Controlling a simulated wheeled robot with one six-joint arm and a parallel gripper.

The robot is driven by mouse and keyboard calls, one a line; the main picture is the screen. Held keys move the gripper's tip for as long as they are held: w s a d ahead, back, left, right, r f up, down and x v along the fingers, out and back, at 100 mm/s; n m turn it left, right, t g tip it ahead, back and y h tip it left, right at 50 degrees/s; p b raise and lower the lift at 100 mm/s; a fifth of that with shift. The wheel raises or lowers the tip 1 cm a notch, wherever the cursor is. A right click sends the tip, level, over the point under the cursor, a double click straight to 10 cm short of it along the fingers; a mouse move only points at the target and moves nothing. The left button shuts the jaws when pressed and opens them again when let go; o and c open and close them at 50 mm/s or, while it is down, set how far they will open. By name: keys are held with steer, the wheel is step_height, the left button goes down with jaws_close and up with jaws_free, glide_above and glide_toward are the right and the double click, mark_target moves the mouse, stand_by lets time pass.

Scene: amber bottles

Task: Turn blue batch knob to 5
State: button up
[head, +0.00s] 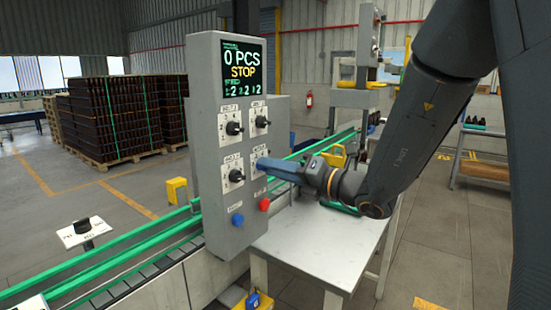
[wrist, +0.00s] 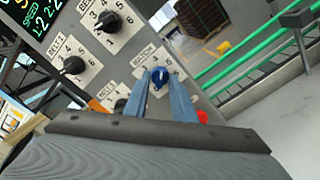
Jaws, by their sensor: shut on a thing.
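The grey control panel (head: 205,60) stands upright in the head view. The blue batch knob (wrist: 159,82) shows in the wrist view, on a white number plate below the word BATCH. My gripper (head: 263,163) reaches the panel's lower right knob from the right and hides that knob in the head view. In the wrist view my gripper (wrist: 160,78) has its two fingers on either side of the blue knob, shut on it. I cannot tell which number the knob points to. The panel's screen (head: 242,66) reads 0 PCS and STOP.
Black knobs on white plates sit close by: upper left (head: 234,128), upper right (head: 262,121) and lower left (head: 237,175). A blue button (head: 238,219) and a red button (head: 264,204) are below. A green-railed conveyor (head: 120,262) runs past the panel. A pale table (head: 325,235) is below my arm.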

steer(key=m+p, duration=0.4)
steer(key=shift+s+a+m, duration=0.1)
steer(key=shift+a+m, duration=0.05)
steer(key=shift+m, duration=0.15)
steer(key=shift+p, duration=0.3)
steer(key=o, duration=1.1)
steer(key=shift+a, duration=0.1)
steer(key=shift+c, duration=0.2)
